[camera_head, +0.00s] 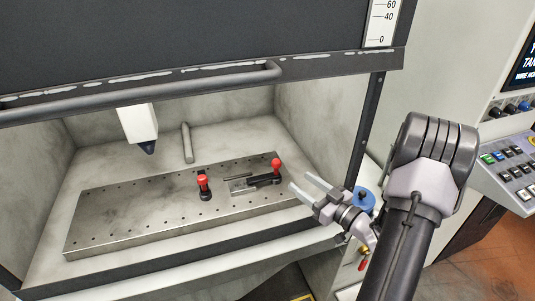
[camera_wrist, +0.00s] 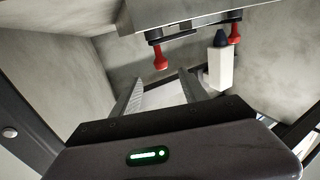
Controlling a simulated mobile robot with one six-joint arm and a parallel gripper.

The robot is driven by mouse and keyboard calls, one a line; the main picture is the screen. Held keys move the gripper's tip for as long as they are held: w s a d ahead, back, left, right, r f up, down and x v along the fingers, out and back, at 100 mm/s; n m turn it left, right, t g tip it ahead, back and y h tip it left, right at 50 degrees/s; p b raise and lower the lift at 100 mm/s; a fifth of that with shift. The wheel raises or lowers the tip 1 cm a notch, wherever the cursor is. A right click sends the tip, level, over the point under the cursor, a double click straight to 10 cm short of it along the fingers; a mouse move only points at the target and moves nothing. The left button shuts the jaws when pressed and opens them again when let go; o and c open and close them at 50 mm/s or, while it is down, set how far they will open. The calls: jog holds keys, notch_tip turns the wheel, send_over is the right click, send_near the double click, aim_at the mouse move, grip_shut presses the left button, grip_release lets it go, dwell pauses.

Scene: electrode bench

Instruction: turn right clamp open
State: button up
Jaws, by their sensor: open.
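The right clamp (camera_head: 264,179) has a black body and a red-knobbed handle; it sits on the right part of the drilled metal plate (camera_head: 130,215), its black arm by a small metal piece (camera_head: 238,187). The left clamp (camera_head: 204,188), also red-knobbed, stands apart to its left. My gripper (camera_head: 301,184) is open and empty, just right of the right clamp and apart from it. The wrist view looks inverted: the plate (camera_wrist: 190,12) is at the top, and a red handle (camera_wrist: 160,57), seemingly the right clamp's, hangs beyond my open fingers (camera_wrist: 160,88). The other red handle (camera_wrist: 235,33) is further right.
A white tool head with a dark tip (camera_head: 139,125) hangs above the plate's left part; it also shows in the wrist view (camera_wrist: 220,68). A grey rod (camera_head: 187,143) is behind the plate. The raised door's handle bar (camera_head: 150,88) crosses above. The enclosure's right post (camera_head: 366,130) stands near my arm.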

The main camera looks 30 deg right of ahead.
jog(key=w, duration=0.5)
jog(key=w+a+b, duration=0.1)
jog(key=w, duration=0.4)
jog(key=w+a+b, duration=0.1)
jog(key=w, duration=0.4)
jog(key=shift+a, duration=0.1)
jog(key=shift+s, duration=0.1)
grip_shut()
dwell(0.6)
